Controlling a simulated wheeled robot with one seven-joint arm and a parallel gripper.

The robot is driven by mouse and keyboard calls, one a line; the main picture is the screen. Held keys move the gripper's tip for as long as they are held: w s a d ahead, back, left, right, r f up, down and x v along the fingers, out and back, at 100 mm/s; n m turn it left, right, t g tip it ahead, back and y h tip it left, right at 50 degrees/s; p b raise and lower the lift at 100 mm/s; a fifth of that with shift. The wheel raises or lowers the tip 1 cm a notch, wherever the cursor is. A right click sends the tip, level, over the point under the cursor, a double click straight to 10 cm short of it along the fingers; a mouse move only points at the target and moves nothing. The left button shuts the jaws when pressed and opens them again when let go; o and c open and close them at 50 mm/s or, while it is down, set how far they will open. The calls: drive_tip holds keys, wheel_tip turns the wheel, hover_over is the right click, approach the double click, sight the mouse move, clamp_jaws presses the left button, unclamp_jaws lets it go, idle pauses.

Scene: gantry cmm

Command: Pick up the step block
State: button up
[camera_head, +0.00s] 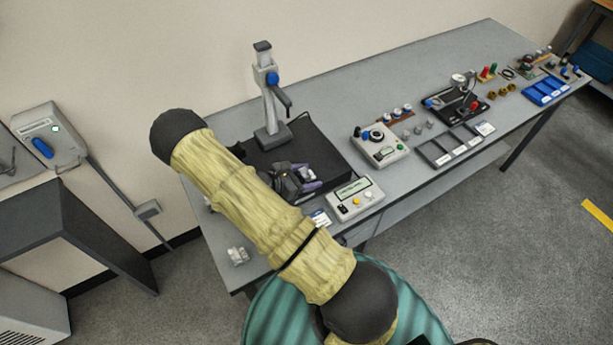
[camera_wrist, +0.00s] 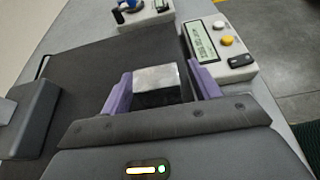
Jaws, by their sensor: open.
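A grey metal block (camera_wrist: 158,80) with a mottled pale upper face and a darker lower face lies between the purple fingers of my gripper (camera_wrist: 161,92) in the wrist view. It looks like the step block, but no steps can be made out. The fingers are open, one on each side of the block; I cannot tell whether either touches it. In the head view my gripper (camera_head: 297,182) is over the dark plate (camera_head: 325,160) at the height stand, and the block is hidden there.
The height stand (camera_head: 268,105) rises behind my gripper. A readout box (camera_head: 355,198) stands close on the right, with a control box (camera_head: 380,145) beyond. Small metal pieces (camera_head: 237,255) lie at the near left table corner. Trays (camera_head: 450,148) stand farther right.

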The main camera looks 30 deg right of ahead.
sight(307, 171)
drive_tip(key=c, duration=1.2)
drive_tip(key=shift+c, duration=0.2)
drive_tip(key=shift+r, duration=0.1)
wheel_tip(307, 171, up, 10)
drive_tip(key=shift+f+b, duration=0.1)
drive_tip(key=shift+b, duration=1.1)
drive_tip(key=shift+f, duration=0.1)
